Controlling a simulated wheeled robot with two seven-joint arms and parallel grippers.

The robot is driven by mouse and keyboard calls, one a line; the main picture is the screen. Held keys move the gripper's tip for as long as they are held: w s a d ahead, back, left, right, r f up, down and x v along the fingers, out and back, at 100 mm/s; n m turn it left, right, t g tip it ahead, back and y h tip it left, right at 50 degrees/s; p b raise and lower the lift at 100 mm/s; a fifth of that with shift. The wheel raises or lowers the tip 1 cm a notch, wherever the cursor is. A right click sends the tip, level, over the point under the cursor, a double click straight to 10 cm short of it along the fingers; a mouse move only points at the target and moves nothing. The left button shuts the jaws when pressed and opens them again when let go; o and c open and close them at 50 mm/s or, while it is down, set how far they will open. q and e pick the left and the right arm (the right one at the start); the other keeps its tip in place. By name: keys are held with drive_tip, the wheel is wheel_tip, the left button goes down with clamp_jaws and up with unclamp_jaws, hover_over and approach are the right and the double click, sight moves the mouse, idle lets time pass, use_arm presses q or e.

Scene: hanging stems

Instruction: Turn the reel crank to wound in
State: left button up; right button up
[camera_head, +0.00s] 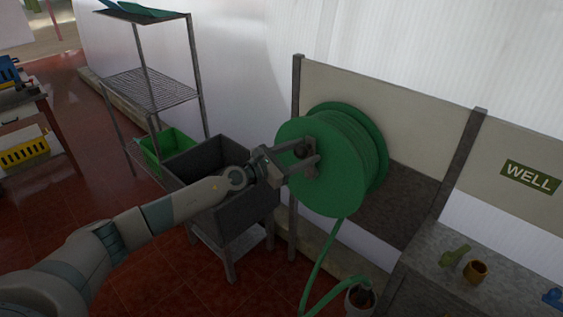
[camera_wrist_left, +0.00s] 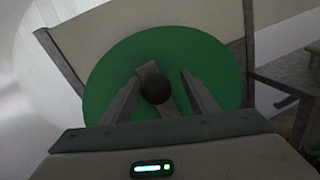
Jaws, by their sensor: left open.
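The green hose reel (camera_head: 335,165) is mounted on a frame against the wall, with green hose wound on it and a length hanging down. Its flat face also fills the middle of the left wrist view (camera_wrist_left: 215,75). The crank is a grey arm with a dark round knob (camera_wrist_left: 156,90), and the knob lies between my left fingers in that view. My left gripper (camera_head: 308,156) is open at the reel's face, its fingers on either side of the knob; I cannot tell whether they touch it. My right gripper is not in view.
A grey sink (camera_head: 247,212) stands just below and left of the reel, under my left arm. A wire shelf (camera_head: 150,92) with a green crate (camera_head: 172,144) is further left.

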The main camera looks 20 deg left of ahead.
use_arm(q)
drive_tip(key=shift+s+a+f, duration=0.1)
drive_tip(key=shift+s+a, duration=0.2)
drive_tip(key=shift+s, duration=0.2)
drive_tip(key=b+v, duration=0.5)
drive_tip(key=v, duration=1.1)
drive_tip(key=shift+f, duration=0.2)
drive_tip(key=shift+s, duration=0.15)
drive_tip(key=c, duration=1.3)
drive_tip(key=m, duration=0.1)
drive_tip(key=w+m, duration=0.1)
drive_tip(key=a+m, duration=0.1)
drive_tip(key=shift+w+f+t, duration=0.25)
drive_tip(key=shift+t, duration=0.05)
clamp_jaws()
drive_tip(key=w+a+m, duration=0.1)
drive_tip(key=m, duration=0.1)
drive_tip(key=w+a+f+m+y, duration=0.1)
drive_tip(key=m, duration=0.2)
drive_tip(key=w+a+f+m+t, duration=0.1)
drive_tip(key=m, duration=0.2)
drive_tip(key=shift+a+y+p, duration=0.1)
drive_tip(key=shift+y+p, duration=0.2)
drive_tip(key=shift+y, duration=0.1)
